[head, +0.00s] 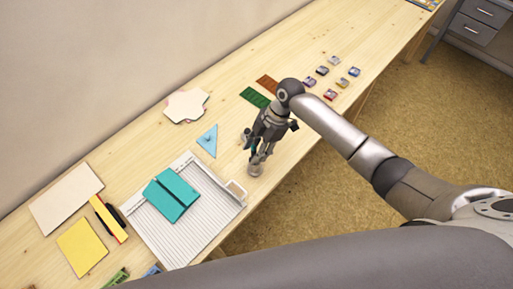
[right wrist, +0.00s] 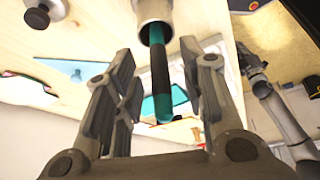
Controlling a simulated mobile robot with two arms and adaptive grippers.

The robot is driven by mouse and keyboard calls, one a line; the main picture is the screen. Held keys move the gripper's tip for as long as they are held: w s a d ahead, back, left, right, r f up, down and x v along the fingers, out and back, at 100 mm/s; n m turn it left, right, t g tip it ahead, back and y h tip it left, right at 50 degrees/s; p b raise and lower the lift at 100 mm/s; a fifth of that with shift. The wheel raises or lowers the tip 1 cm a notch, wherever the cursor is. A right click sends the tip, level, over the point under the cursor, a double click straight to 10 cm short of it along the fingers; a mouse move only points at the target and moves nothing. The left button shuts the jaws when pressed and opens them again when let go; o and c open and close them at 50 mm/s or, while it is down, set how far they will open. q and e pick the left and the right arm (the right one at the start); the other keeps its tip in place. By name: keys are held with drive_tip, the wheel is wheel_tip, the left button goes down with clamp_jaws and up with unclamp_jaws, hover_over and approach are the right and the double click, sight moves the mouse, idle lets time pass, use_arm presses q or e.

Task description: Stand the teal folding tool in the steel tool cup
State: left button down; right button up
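The teal folding tool (right wrist: 162,105), with a black band around its middle, has one end inside the mouth of the steel tool cup (right wrist: 155,12). Its other end sticks out between my right fingers. In the head view the cup (head: 255,168) stands near the table's front edge, below my right gripper (head: 258,152). In the right wrist view my right gripper (right wrist: 158,85) is open, with a gap on each side of the tool. Another grey arm end, seemingly my left gripper (right wrist: 250,62), shows small at the right; its fingers are unclear. The cup's inside is hidden.
A white ribbed board (head: 215,218) bearing a teal folder (head: 172,194) lies left of the cup. A blue triangle (head: 208,140), green mat (head: 254,97) and brown mat (head: 267,84) lie behind. Several small inkpads (head: 322,71) lie farther along the table.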

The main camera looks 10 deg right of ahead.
drive_tip(key=v, duration=1.2)
idle(0.8)
